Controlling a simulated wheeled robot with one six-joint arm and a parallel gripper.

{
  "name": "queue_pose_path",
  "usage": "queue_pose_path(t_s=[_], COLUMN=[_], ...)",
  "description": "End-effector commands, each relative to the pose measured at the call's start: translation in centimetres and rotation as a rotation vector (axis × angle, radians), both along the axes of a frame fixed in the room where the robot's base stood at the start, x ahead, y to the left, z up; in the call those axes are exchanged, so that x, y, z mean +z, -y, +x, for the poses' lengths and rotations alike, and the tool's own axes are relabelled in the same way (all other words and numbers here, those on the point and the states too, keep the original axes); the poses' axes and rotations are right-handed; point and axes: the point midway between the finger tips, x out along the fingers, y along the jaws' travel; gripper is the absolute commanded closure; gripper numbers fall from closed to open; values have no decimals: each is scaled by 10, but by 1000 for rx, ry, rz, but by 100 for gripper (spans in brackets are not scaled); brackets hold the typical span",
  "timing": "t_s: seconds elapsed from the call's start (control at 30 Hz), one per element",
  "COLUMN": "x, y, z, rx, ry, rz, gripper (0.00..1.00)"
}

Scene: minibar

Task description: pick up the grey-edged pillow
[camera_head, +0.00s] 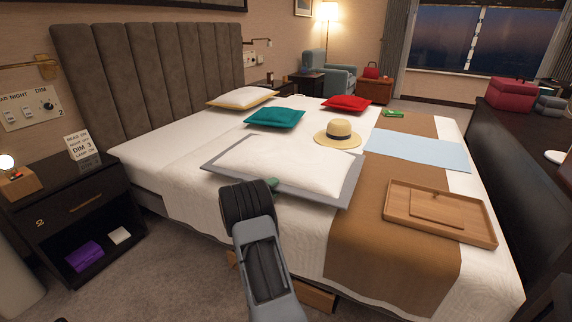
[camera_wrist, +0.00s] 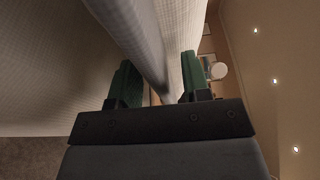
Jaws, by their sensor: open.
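The grey-edged pillow (camera_head: 285,163) lies on the near side of the bed. It is white with a flat grey border. My gripper (camera_head: 270,184) is at the border nearest me, and my wrist hides part of that border. In the wrist view my gripper (camera_wrist: 158,78) is open, with a green finger on each side. A greyish edge of the pillow (camera_wrist: 142,38) runs down into the gap between the fingers. I cannot tell whether either finger touches it.
The bed also holds a straw hat (camera_head: 338,133), a teal pillow (camera_head: 274,118), a red pillow (camera_head: 347,103), a yellow-edged pillow (camera_head: 241,97), a light blue cloth (camera_head: 420,150) and a wooden tray (camera_head: 470,232). A dark nightstand (camera_head: 85,203) stands at left.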

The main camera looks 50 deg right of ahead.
Motion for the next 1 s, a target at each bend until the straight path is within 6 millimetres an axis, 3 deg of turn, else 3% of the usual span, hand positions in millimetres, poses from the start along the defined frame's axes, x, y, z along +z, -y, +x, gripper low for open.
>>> queue_pose_path(t_s=[0.13, 0.57, 1.0], x=[0, 0, 2], y=[0, 0, 0], z=[0, 0, 0], rx=[0, 0, -1], ry=[0, 0, 4], rz=[0, 0, -3], gripper=[58, 99, 100])
